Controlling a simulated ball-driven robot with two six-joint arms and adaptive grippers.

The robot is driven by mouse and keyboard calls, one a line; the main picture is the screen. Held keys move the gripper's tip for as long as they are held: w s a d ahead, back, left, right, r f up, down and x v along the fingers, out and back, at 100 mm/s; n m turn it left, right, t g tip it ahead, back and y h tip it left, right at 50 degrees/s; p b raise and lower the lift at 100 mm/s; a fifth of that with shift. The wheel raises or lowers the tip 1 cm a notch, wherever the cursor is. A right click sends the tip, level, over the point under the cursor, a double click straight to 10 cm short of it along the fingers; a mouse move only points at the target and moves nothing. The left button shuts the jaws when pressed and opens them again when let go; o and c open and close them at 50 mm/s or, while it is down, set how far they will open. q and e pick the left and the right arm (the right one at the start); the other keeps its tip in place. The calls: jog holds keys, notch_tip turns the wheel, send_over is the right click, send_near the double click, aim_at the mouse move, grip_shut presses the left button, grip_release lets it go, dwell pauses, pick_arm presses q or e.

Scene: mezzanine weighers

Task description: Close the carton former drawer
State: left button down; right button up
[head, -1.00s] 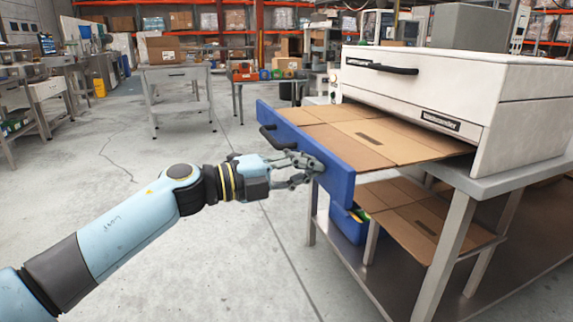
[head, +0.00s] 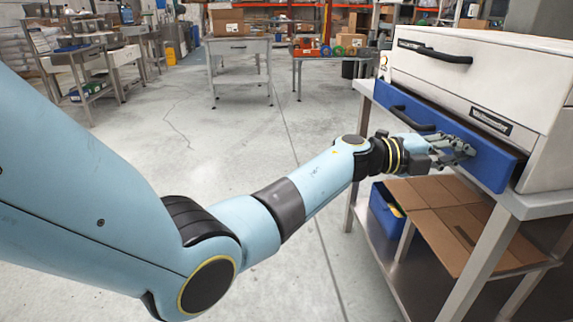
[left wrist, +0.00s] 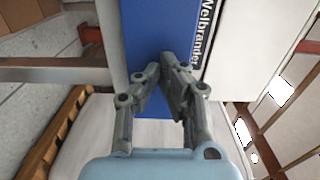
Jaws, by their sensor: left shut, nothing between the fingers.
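The carton former (head: 500,80) is a white cabinet on a metal table at the right of the head view. A black handle (head: 412,120) is on the drawer front's left part. My left gripper (head: 470,150) is shut and empty, its fingertips at the blue front, right of the handle. In the left wrist view the fingertips (left wrist: 163,68) meet in front of the blue panel (left wrist: 150,30); contact is hard to tell. My right gripper is out of view.
Flat brown cartons (head: 450,215) lie on the shelf below, beside a blue bin (head: 388,212). A metal table leg (head: 480,262) stands at the front. The floor to the left is open. Workbenches stand further back.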

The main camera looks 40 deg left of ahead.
aim_at(465, 168)
pick_arm(q)
jog(key=x, duration=0.3)
jog(key=shift+w+b, duration=0.1)
jog(key=shift+b, duration=0.2)
jog(key=shift+w+d, duration=0.1)
jog(key=shift+r, duration=0.25)
